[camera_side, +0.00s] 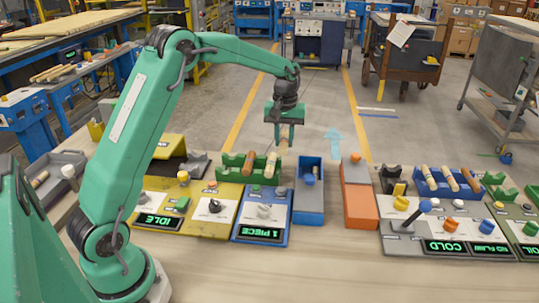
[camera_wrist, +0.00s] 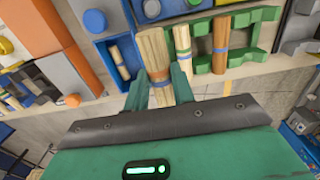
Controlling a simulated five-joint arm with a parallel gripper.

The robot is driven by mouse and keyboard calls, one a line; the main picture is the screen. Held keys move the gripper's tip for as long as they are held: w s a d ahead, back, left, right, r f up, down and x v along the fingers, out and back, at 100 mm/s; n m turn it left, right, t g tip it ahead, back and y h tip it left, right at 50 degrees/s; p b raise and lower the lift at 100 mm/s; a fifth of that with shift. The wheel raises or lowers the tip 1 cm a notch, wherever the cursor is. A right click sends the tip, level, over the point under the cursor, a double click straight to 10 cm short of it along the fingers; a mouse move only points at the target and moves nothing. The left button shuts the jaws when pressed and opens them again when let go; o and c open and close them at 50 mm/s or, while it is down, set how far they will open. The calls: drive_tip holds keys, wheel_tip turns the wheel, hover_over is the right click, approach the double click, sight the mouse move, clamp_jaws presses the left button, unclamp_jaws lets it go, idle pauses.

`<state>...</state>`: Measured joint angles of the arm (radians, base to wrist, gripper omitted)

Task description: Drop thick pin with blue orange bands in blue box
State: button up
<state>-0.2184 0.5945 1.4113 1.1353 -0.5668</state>
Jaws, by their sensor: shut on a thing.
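My gripper (camera_side: 285,128) is shut on a thick light-wood pin (camera_wrist: 152,50) with a blue and an orange band. It holds the pin between its two fingers (camera_wrist: 159,84), above the bench, near the green rack and the blue box. The blue box (camera_wrist: 104,52) shows left of the held pin in the wrist view, with a thinner banded pin (camera_wrist: 119,62) inside. In the side view the blue box (camera_side: 321,172) stands just right of and below my gripper. Part of the held pin is hidden by the fingers.
A green rack (camera_side: 232,173) beside the box holds a brown pin (camera_side: 249,163) and a pale pin (camera_side: 270,165). An orange block (camera_side: 358,200) stands right of the box. A blue rack (camera_side: 430,190) with several pins is farther right. The bench front is clear.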

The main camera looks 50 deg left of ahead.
drive_tip(key=w+d+f, duration=0.2)
drive_tip(key=w+d, duration=0.2)
drive_tip(key=w, duration=0.3)
drive_tip(key=shift+w+d, duration=0.15)
drive_tip(key=shift+d, duration=0.05)
drive_tip(key=shift+f, duration=0.25)
drive_tip(key=shift+f, duration=2.85)
drive_tip(key=o, duration=1.1)
drive_tip(key=shift+c, duration=0.2)
drive_tip(key=shift+r, duration=0.15)
